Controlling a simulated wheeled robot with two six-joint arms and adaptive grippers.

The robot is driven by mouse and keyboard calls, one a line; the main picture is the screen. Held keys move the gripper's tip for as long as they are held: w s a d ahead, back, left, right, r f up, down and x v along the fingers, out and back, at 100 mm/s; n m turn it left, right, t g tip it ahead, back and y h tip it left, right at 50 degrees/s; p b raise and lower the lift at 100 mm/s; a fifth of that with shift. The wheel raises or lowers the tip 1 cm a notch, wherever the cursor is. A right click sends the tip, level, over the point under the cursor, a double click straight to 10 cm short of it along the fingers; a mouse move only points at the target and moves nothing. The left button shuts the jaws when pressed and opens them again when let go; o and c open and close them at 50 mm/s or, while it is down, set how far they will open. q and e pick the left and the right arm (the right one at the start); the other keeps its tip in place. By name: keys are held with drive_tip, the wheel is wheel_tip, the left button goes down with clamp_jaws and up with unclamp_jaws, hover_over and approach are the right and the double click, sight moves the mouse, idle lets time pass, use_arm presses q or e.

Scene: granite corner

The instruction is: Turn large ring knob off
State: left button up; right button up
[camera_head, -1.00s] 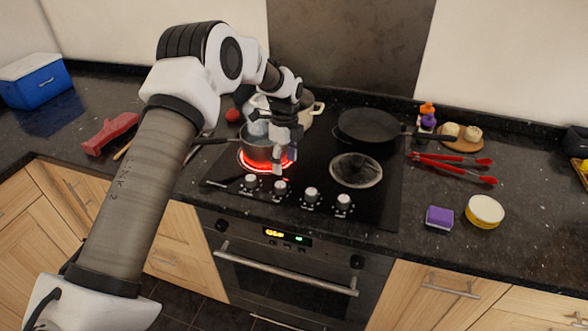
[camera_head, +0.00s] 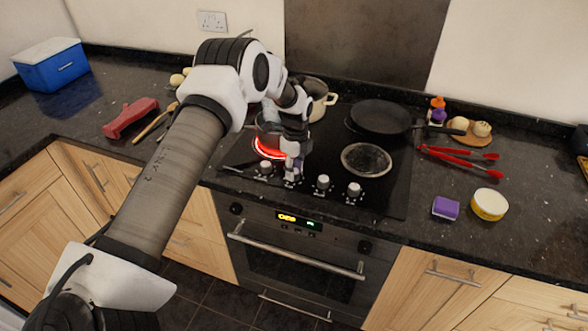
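The cooktop (camera_head: 337,195) has a row of several knobs along its front edge. A ring (camera_head: 266,150) at its front left glows red, partly hidden by my arm. The left-most knob (camera_head: 265,168) shows clear of my gripper. My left gripper (camera_head: 292,168) points down at the second knob (camera_head: 291,181) from the left, which it partly covers. I cannot tell whether the fingers touch that knob or are shut. The third knob (camera_head: 323,183) and the right-most knob (camera_head: 354,191) are clear. My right gripper is not in view.
A pot (camera_head: 266,132) is mostly hidden behind my arm. A black frying pan (camera_head: 380,117) stands at the back right of the cooktop. The front right ring (camera_head: 366,159) is dark. The oven handle (camera_head: 295,252) sticks out below. A purple sponge (camera_head: 446,207) lies to the right.

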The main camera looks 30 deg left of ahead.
use_arm(q)
drive_tip(key=shift+s+f, duration=0.15)
drive_tip(key=shift+f, duration=0.15)
